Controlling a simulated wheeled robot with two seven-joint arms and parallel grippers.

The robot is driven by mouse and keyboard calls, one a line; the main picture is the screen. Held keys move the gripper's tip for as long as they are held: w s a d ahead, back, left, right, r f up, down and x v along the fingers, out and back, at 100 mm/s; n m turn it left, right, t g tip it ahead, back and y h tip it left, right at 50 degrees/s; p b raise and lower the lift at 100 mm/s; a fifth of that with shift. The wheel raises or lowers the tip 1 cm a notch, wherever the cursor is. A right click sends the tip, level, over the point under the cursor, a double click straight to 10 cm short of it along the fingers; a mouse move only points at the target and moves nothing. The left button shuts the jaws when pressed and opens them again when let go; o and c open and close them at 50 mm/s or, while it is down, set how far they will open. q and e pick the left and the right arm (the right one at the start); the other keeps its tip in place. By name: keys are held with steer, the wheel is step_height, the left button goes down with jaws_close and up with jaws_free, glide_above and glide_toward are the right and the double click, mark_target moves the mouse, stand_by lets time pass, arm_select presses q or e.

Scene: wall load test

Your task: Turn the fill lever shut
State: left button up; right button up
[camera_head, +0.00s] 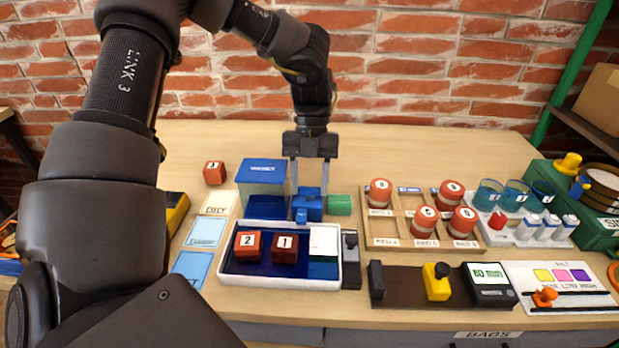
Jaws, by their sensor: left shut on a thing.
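A blue tank (263,174) stands at the back of a white-rimmed tray (232,281). Just right of it is a blue valve piece (308,207), which looks like the fill lever, with a small blue tab at its front. A green cylinder (340,204) sits against its right side. My left gripper (310,186) points straight down over the blue piece, one finger on each side, shut on it. The fingertips partly cover its sides, so the lever's exact turn is hard to tell. My right gripper is not in view.
Red blocks 1 (285,248) and 2 (247,245) sit in the tray; block 3 (214,172) stands behind left. A wooden rack (399,198) with red-topped jars is close right. The table behind is clear.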

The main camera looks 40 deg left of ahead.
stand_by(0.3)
arm_select(q)
steer(key=o, duration=1)
